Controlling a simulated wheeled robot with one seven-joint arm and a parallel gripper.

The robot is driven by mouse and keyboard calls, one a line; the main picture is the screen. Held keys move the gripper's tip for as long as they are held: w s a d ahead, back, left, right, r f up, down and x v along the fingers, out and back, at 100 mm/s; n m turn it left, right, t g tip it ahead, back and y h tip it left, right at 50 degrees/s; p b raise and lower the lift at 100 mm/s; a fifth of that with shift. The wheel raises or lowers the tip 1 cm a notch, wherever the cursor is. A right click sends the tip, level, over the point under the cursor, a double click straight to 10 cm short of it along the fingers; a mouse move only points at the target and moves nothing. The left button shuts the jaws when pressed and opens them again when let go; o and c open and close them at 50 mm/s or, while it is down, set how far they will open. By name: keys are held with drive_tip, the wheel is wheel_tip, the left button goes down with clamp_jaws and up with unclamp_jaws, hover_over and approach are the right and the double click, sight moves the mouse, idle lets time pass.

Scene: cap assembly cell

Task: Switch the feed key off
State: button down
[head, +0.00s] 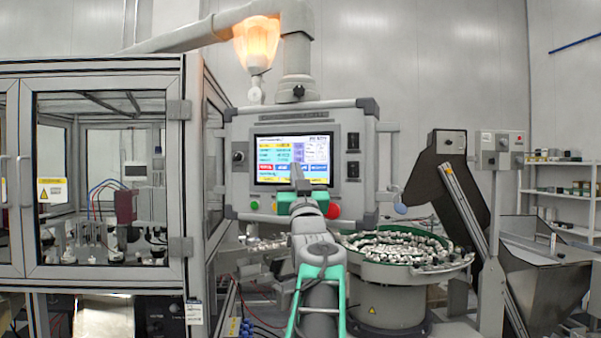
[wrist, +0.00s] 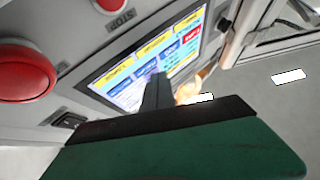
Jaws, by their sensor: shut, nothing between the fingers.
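The control panel (head: 355,120) carries a round dark-centred switch (head: 238,157) left of its screen (head: 291,158) and two black rocker switches (head: 353,170) on the right. The labels are too small to read, so I cannot tell which one is the feed key. My gripper (head: 297,172) is in front of the lower middle of the screen, right of the round switch and left of the rockers. Its fingers are shut and empty. In the wrist view, my fingers (wrist: 157,92) overlap the screen (wrist: 150,60), and one black switch (wrist: 69,121) shows beside it.
Below the screen are a green button (head: 254,205) and a red button (head: 334,211), which looms close in the wrist view (wrist: 22,72). A bowl feeder (head: 390,280) stands right of my arm, a glazed cell (head: 100,275) left. A lit lamp (head: 257,45) hangs above.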

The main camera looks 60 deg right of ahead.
drive_tip(key=a+b, duration=0.2)
drive_tip(key=s+a+b, duration=0.1)
drive_tip(key=a+b, duration=0.1)
drive_tip(key=shift+s+a+b, duration=0.1)
drive_tip(key=shift+a+b, duration=0.2)
drive_tip(key=shift+a, duration=0.1)
